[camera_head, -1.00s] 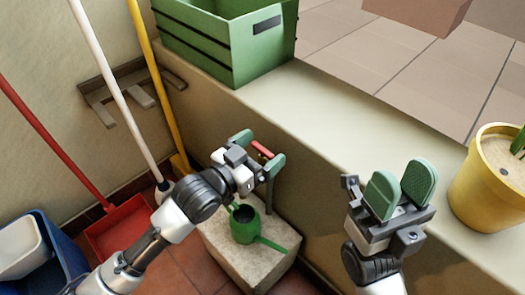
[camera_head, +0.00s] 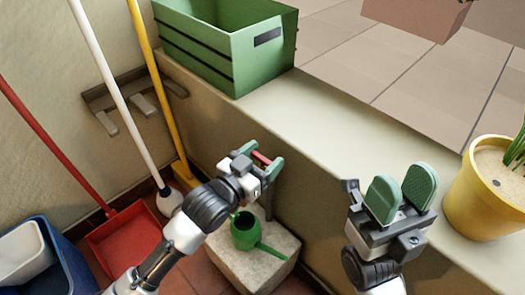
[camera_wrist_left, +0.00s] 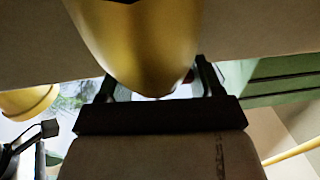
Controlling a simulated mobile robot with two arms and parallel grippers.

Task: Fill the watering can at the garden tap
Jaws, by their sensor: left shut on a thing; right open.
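The green watering can (camera_head: 246,234) stands on a pale concrete block (camera_head: 265,268) by the low wall, its long spout pointing to the lower right. My left gripper (camera_head: 262,158) is above and just behind it, shut on a red handle (camera_head: 261,157), which looks like the tap's. My gripper hides most of the tap in the head view. In the left wrist view a large brass-coloured body (camera_wrist_left: 140,45), apparently the tap, is close to the lens. I cannot see any water. My right gripper (camera_head: 402,190) is open and empty over the ledge.
A green crate (camera_head: 210,60) and a yellow pot (camera_head: 478,205) with a plant stand on the wall's ledge (camera_head: 335,125). Broom poles lean against the rack (camera_head: 110,100) at left. A red dustpan (camera_head: 125,240) and a blue bin (camera_head: 70,265) are on the floor.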

